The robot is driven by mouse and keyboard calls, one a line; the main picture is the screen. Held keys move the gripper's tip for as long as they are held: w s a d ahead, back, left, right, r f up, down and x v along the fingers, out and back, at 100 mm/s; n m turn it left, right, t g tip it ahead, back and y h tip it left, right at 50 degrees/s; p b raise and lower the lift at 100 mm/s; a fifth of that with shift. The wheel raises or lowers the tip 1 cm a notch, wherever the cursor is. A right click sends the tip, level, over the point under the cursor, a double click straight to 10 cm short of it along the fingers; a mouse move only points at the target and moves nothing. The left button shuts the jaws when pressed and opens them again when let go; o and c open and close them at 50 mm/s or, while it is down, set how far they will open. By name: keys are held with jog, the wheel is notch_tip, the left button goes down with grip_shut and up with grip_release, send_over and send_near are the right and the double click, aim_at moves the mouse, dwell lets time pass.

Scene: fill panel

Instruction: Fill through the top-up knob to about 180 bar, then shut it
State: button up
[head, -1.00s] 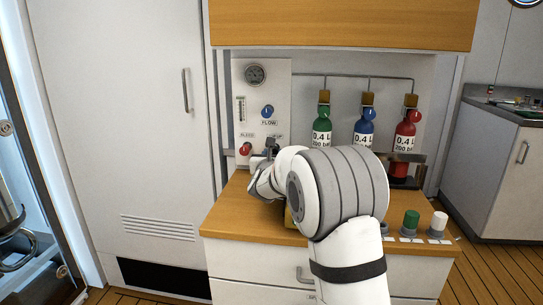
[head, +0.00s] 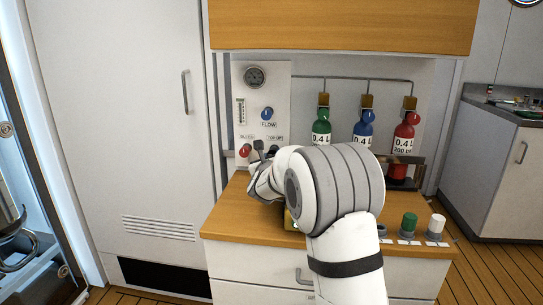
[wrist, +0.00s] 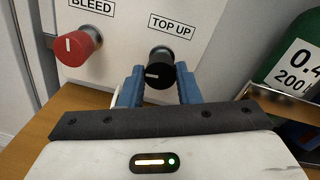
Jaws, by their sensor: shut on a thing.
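The black top-up knob (wrist: 159,72) stands out from the white panel under the TOP UP label, seen in the wrist view. Its white pointer line points left. My gripper (wrist: 158,86) has its blue fingers on either side of the knob and is shut on it. In the head view my gripper (head: 264,150) is at the panel's lower right, and the knob is hard to make out there. The round pressure gauge (head: 255,76) is at the top of the panel (head: 278,82); its needle is too small to read.
The red bleed knob (wrist: 78,46) is close left of my gripper. The blue flow knob (head: 267,113) is above. Green (head: 322,127), blue (head: 364,127) and red (head: 404,132) cylinders stand to the right. Capped items stand on the wooden counter (head: 231,212).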

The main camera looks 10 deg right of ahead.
jog(key=o, duration=1)
jog(key=shift+c, duration=0.2)
